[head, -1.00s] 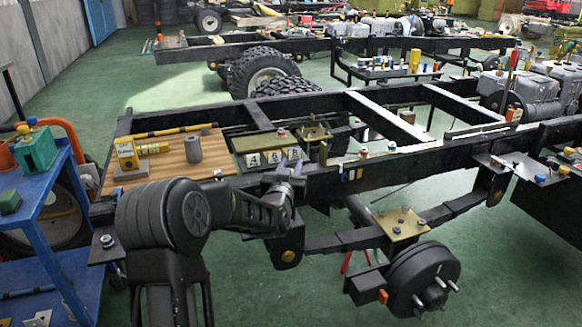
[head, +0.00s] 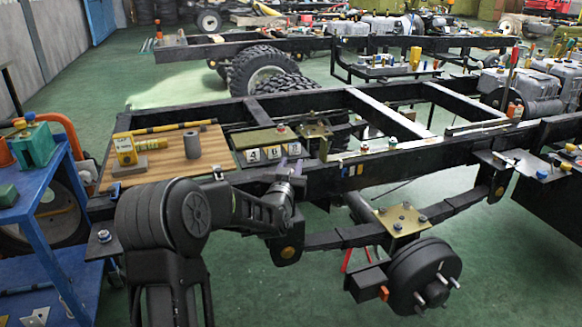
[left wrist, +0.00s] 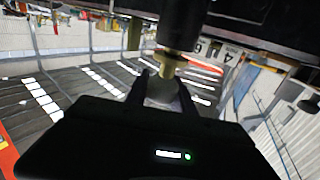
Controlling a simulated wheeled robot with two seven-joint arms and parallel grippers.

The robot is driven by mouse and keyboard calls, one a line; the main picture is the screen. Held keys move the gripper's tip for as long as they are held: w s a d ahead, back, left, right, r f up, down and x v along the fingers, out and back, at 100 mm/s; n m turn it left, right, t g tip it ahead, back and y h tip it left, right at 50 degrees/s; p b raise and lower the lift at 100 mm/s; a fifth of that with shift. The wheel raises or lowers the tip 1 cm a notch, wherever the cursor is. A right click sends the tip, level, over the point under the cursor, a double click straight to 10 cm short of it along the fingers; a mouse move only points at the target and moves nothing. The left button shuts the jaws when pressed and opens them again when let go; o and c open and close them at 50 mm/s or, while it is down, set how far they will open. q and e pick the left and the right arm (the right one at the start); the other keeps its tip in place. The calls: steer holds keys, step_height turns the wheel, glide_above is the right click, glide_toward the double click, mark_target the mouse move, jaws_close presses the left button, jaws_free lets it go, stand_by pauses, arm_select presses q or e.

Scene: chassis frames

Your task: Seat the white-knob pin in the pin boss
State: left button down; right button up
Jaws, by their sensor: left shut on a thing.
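My left gripper (left wrist: 165,88) is shut on the white-knob pin. In the left wrist view, the pale knob (left wrist: 161,92) sits between the two dark fingers. A short brass-coloured length (left wrist: 168,64) shows above the knob and meets the end of a dark round cylinder (left wrist: 183,25), which looks like the pin boss. How far the pin is inside it, I cannot tell. In the head view, my left gripper (head: 296,169) is at the near chassis rail, just below the numbered tags. The pin and boss cannot be made out there. My right gripper is not in view.
Numbered tags (head: 273,153) stand on the rail close above my left gripper. A wooden board (head: 206,158) with a grey cylinder (head: 192,145) lies to the left. A brass plate (head: 401,219) and a wheel hub (head: 425,277) are to the right. A blue trolley (head: 45,215) stands far left.

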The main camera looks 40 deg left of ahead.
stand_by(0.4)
arm_select(q)
steer(key=c, duration=1)
jaws_free()
steer(key=shift+f, duration=0.1)
steer(key=shift+r, duration=0.2)
steer(key=shift+r+p, duration=0.4)
steer(key=shift+r, duration=0.95)
step_height(320, 180, up, 5)
steer(key=shift+p, duration=1.2)
